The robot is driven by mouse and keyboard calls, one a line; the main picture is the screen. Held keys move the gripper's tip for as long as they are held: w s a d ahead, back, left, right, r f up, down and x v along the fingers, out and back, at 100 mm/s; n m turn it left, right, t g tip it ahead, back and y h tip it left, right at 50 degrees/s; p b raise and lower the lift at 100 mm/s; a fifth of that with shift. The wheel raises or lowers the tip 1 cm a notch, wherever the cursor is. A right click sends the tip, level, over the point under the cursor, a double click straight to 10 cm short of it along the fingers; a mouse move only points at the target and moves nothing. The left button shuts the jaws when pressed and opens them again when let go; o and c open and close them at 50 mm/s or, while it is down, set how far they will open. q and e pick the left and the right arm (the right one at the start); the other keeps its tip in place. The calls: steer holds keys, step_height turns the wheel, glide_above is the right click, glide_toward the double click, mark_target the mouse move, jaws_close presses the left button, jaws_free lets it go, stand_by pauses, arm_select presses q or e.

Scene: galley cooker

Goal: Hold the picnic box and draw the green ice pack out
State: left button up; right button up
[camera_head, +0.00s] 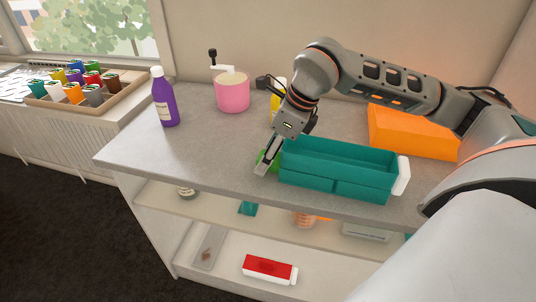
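The teal box (335,187), which I take for the picnic box, lies on the grey counter with an open top and a white piece at its right end. A small green piece (261,156), likely the green ice pack, shows at the box's left end, partly covered by my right gripper. My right gripper (264,168) points down in front of the green piece, just left of the box. One finger shows clearly; the other is hidden, so I cannot tell whether it grips the green piece. My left gripper is not in view.
An orange box (400,133) stands behind the teal box. A pink pot (232,93), a yellow bottle (275,104) and a purple bottle (164,99) stand on the counter. The counter's left front is clear. A red and white carton (268,268) lies on the bottom shelf.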

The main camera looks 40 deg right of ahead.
steer(key=v, duration=1.1)
steer(key=shift+s+r, duration=0.15)
steer(key=shift+r, duration=0.05)
